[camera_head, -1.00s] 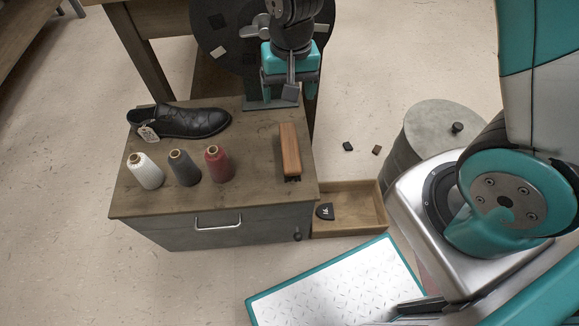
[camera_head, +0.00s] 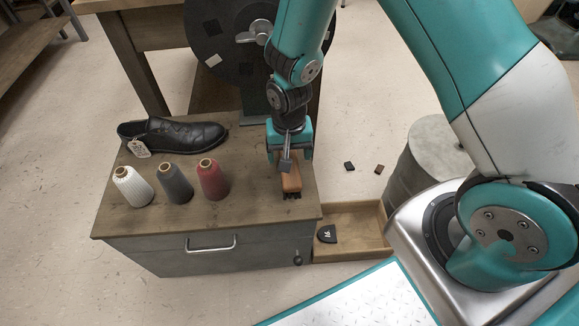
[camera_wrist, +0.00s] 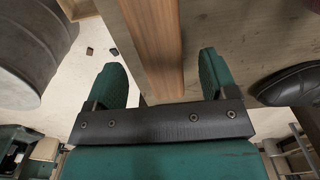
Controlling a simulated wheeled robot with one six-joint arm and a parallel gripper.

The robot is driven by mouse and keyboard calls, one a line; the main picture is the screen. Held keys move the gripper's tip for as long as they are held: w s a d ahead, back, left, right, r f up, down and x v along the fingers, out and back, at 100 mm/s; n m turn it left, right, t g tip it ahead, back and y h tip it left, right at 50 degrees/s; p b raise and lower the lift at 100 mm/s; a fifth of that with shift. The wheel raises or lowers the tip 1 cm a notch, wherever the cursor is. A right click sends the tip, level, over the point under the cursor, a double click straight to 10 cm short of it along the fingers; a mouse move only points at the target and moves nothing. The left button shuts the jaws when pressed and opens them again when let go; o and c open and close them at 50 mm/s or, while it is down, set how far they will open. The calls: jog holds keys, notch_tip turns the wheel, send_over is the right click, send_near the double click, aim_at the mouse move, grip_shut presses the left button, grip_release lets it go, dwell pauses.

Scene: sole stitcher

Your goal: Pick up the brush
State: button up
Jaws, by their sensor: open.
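The brush (camera_head: 291,182) has an orange-brown wooden back and dark bristles. It lies on the right part of the wooden cabinet top, bristles down. My gripper (camera_head: 289,158) is over its far part and hides that part in the head view. In the wrist view the brush (camera_wrist: 157,45) runs from the top edge to between the two green fingers of my gripper (camera_wrist: 160,75). The fingers are open, one on each side, with a visible gap to the wood on both sides. How far down they reach is hard to tell.
On the cabinet top (camera_head: 235,218) stand white (camera_head: 132,187), dark grey (camera_head: 175,183) and red (camera_head: 212,180) thread spools and a black shoe (camera_head: 175,135) with a tag. A grey drum (camera_head: 425,160) stands at right.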

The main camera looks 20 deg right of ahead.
notch_tip(320, 180, down, 5)
jog(key=shift+f+b, duration=0.1)
jog(key=shift+b, duration=0.85)
jog(key=shift+c, duration=0.3)
jog(key=c, duration=1)
